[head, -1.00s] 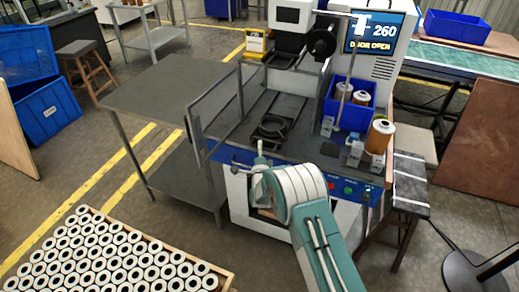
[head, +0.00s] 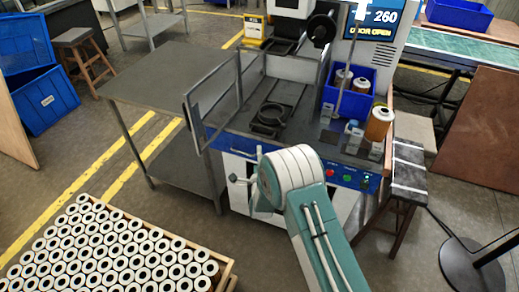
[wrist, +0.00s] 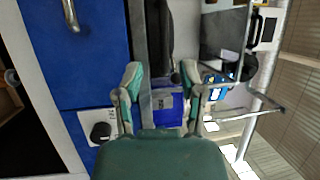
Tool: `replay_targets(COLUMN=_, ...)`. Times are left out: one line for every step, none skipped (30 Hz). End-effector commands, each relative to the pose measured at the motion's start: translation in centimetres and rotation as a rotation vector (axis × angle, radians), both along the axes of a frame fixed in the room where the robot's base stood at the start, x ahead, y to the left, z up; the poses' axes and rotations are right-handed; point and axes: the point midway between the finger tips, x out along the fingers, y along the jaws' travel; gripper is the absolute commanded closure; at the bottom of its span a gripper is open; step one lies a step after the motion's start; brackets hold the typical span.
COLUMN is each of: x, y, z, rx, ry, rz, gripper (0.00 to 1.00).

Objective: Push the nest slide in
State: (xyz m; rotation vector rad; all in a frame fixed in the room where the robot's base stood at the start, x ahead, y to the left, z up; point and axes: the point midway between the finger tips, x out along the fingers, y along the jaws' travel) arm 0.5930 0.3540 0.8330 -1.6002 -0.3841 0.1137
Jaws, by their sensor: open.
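The nest slide (head: 270,117) is a dark round ring on a dark plate, sitting on rails on the machine's bed behind the open door frame. My gripper (wrist: 163,84) is open, with its two teal and grey fingers apart and nothing visibly held between them. In the head view my wrist and arm are in front of the machine's blue front panel, below and nearer than the nest; the fingers are mostly hidden there. In the wrist view, dark parts of the machine bed lie past the fingertips, and I cannot clearly tell the nest.
The open door frame (head: 212,105) stands left of the nest. A blue bin (head: 357,100) with cartridges and an orange-brown cartridge (head: 379,123) stand right of it. The screen (head: 372,20) reads DOOR OPEN. A crate of white cartridges (head: 229,271) lies front left.

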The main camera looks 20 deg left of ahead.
Motion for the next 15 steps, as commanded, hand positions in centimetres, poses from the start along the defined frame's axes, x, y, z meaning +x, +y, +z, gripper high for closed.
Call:
replay_targets(x=0.0, y=0.0, z=0.0, rx=0.0, ry=0.0, rz=0.0, gripper=0.49)
replay_targets(x=0.0, y=0.0, z=0.0, rx=0.0, ry=0.0, rz=0.0, gripper=0.49)
replay_targets(x=0.0, y=0.0, z=0.0, rx=0.0, ry=0.0, rz=0.0, gripper=0.49)
replay_targets(x=0.0, y=0.0, z=0.0, rx=0.0, ry=0.0, rz=0.0, gripper=0.49)
replay_targets(x=0.0, y=0.0, z=0.0, rx=0.0, ry=0.0, rz=0.0, gripper=0.49)
replay_targets(x=0.0, y=0.0, z=0.0, rx=0.0, ry=0.0, rz=0.0, gripper=0.49)
replay_targets(x=0.0, y=0.0, z=0.0, rx=0.001, ry=0.0, rz=-0.001, gripper=0.62)
replay_targets(x=0.0, y=0.0, z=0.1, rx=0.005, ry=0.002, rz=-0.002, gripper=0.76)
replay_targets(x=0.1, y=0.0, z=0.2, rx=0.022, ry=0.009, rz=-0.008, gripper=0.93)
replay_targets(x=0.2, y=0.1, z=0.4, rx=0.045, ry=0.021, rz=-0.015, gripper=1.0)
replay_targets(x=0.3, y=0.1, z=0.7, rx=0.079, ry=0.037, rz=-0.025, gripper=1.0)
replay_targets(x=0.6, y=0.2, z=1.1, rx=0.14, ry=0.067, rz=-0.045, gripper=1.0)
replay_targets(x=0.7, y=0.2, z=1.5, rx=0.2, ry=0.096, rz=-0.064, gripper=1.0)
replay_targets(x=0.9, y=0.3, z=2.0, rx=0.271, ry=0.127, rz=-0.083, gripper=1.0)
replay_targets(x=1.1, y=0.4, z=2.6, rx=0.378, ry=0.173, rz=-0.115, gripper=1.0)
